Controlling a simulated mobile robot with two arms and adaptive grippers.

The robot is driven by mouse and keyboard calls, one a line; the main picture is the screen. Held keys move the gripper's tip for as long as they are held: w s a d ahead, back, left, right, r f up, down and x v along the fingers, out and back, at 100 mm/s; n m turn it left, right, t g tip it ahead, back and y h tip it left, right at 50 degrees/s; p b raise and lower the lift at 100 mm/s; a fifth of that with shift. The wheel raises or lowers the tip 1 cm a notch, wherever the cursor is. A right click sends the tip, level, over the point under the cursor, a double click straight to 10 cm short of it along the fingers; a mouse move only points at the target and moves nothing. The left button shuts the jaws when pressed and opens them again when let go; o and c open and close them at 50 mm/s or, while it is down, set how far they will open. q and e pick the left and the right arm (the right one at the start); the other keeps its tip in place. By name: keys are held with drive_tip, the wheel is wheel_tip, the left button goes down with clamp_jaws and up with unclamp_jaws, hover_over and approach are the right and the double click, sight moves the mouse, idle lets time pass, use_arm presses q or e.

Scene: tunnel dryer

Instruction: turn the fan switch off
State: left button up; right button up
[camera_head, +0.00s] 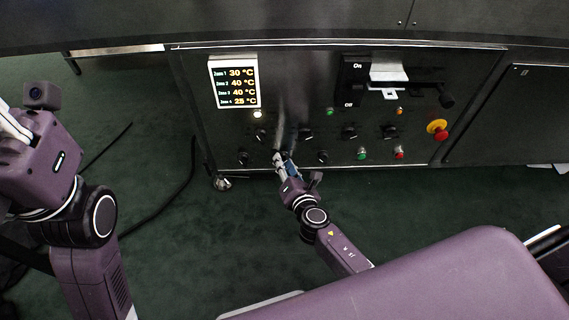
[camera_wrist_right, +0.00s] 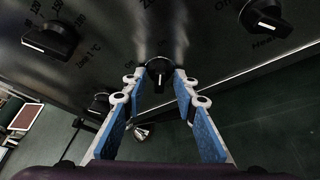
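The dark control panel (camera_head: 300,80) carries rows of black rotary knobs; I cannot read which label marks the fan switch. My right gripper (camera_head: 279,158) is at the panel's lower row in the head view. In the right wrist view, its blue-padded fingers (camera_wrist_right: 160,78) stand apart on both sides of a black knob (camera_wrist_right: 160,73) with a white pointer line. The fingertips are close to the knob; I cannot tell if they touch it. My left gripper (camera_head: 12,122) is cut off by the left edge of the head view, so its opening is unclear.
A temperature display (camera_head: 234,82) is at the panel's upper left. A large On/Off lever switch (camera_head: 390,72) and a red emergency button on yellow (camera_head: 438,130) are to the right. A neighbouring knob labelled Heater (camera_wrist_right: 265,17) is near my right fingers. Green floor lies below.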

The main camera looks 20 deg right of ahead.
drive_tip(key=shift+c, duration=0.7)
clamp_jaws()
